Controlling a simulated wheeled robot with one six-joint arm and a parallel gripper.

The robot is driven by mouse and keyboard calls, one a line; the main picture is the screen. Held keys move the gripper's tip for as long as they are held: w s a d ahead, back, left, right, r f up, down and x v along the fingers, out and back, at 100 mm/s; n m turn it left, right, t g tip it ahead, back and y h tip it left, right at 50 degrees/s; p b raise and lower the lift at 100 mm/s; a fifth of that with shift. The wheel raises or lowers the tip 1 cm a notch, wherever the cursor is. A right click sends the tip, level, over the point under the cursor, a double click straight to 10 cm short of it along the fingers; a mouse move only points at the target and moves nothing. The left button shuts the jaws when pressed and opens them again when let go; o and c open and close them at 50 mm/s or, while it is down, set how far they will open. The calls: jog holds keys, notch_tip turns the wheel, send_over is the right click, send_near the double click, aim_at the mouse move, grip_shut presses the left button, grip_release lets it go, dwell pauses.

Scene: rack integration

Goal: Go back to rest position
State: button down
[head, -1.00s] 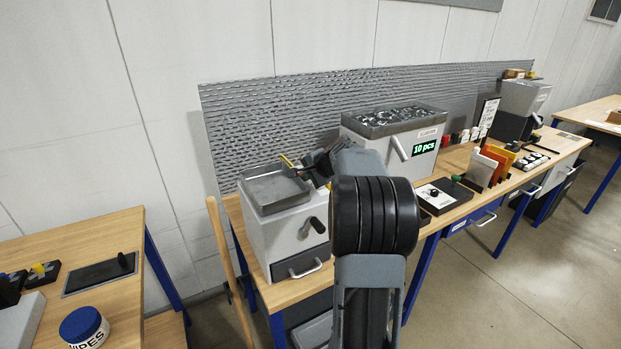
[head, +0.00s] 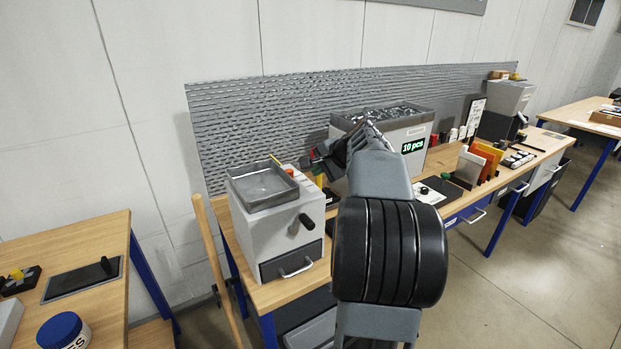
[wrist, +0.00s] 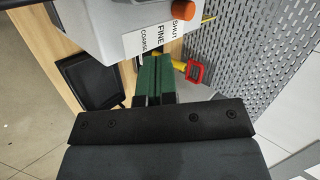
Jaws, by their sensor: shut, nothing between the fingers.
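My gripper (wrist: 153,62) shows in the wrist view as two green fingers lying side by side, shut and empty. In the head view my gripper (head: 328,158) is a dark shape at the end of my arm. It is between the small grey machine (head: 285,225) and the large grey box with the "10 pcs" display (head: 412,145), above the bench. My arm hides part of the bench and of the box. The fingertips are hard to make out in the head view.
In the wrist view, a panel labelled SHUT, FINE, COARSE (wrist: 158,37) with an orange knob (wrist: 183,10) lies just beyond my fingers. A red-and-yellow item (wrist: 195,71) is close at right. A perforated board (head: 230,120) stands behind the bench. Another bench (head: 75,235) stands at left.

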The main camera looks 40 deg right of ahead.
jog(key=s+a+f+n+g, duration=0.2)
jog(key=s+a+n, duration=0.1)
jog(key=a, duration=0.5)
jog(key=s+a+f+n+g, duration=0.15)
jog(key=a+n, duration=0.25)
jog(key=a, duration=0.4)
jog(key=s+a+f+n+g+h, duration=0.1)
jog(key=s+a+f+n, duration=0.8)
jog(key=s+a, duration=0.2)
jog(key=shift+s, duration=0.85)
jog(key=shift+r+g, duration=0.1)
jog(key=shift+g, duration=0.15)
